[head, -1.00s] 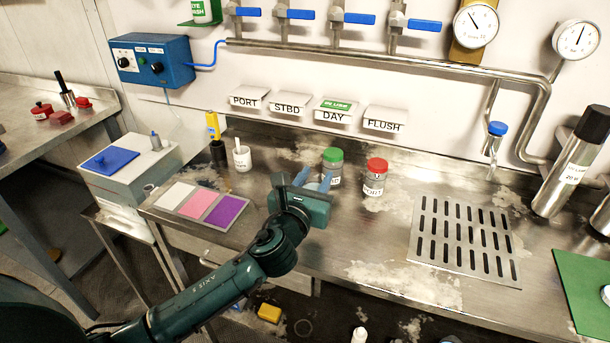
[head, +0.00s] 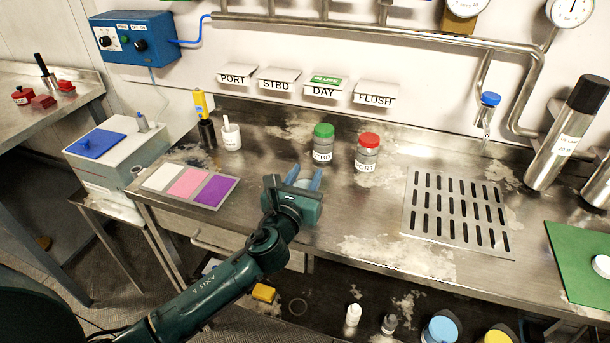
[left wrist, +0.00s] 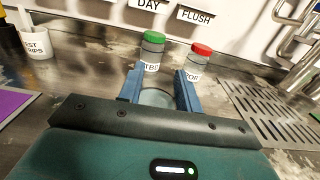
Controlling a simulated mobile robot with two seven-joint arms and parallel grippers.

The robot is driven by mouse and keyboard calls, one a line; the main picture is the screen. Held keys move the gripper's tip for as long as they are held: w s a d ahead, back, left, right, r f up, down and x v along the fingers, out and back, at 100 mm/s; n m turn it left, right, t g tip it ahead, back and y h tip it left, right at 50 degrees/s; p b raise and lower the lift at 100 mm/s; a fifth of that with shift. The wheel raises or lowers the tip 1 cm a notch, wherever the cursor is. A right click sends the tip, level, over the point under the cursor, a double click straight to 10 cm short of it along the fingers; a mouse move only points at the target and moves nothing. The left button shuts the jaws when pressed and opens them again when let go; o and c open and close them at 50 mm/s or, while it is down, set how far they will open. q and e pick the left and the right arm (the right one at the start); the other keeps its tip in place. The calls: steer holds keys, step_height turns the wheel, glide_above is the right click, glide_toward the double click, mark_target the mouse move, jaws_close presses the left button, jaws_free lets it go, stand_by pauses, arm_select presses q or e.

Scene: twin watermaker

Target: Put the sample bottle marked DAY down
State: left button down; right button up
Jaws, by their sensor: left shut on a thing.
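My left gripper (head: 306,176) is over the steel bench, in front of the green-capped bottle. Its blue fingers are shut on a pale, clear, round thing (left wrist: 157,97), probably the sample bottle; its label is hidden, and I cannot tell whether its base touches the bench. The green-capped bottle marked STBD (head: 323,145) and the red-capped bottle marked PORT (head: 367,153) stand upright behind the gripper, apart from it. The DAY sign (head: 323,91) is on the wall shelf with a green tag on top. My right gripper is not in view.
White, pink and purple pads (head: 190,185) lie left of the gripper. A white strips cup (head: 231,136) stands behind them. A slotted drain grate (head: 457,215) is at right. The bench (head: 345,215) right of the gripper is clear.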

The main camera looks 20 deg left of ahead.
arm_select(q)
steer(key=c, duration=1)
jaws_free()
steer(key=shift+o, duration=0.2)
steer(key=shift+r+p, duration=0.25)
steer(key=shift+p, duration=0.05)
steer(key=s+b, duration=0.1)
steer(key=s, duration=1.1)
steer(key=s+f+n+g+h, duration=0.1)
steer(key=s+f+n, duration=0.3)
steer(key=n, duration=0.7)
steer(key=s+d+f+n+g+h, duration=0.1)
steer(key=s+f+n+g, duration=0.2)
steer(key=s+f+n, duration=0.2)
steer(key=s+d+f+n+g+h, duration=0.1)
steer(key=s+f+n+g, duration=0.2)
steer(key=f+n, duration=0.6)
steer(key=shift+s+d+f+n, duration=0.15)
steer(key=shift+s+f+n, duration=0.45)
steer(key=shift+n, duration=3.6)
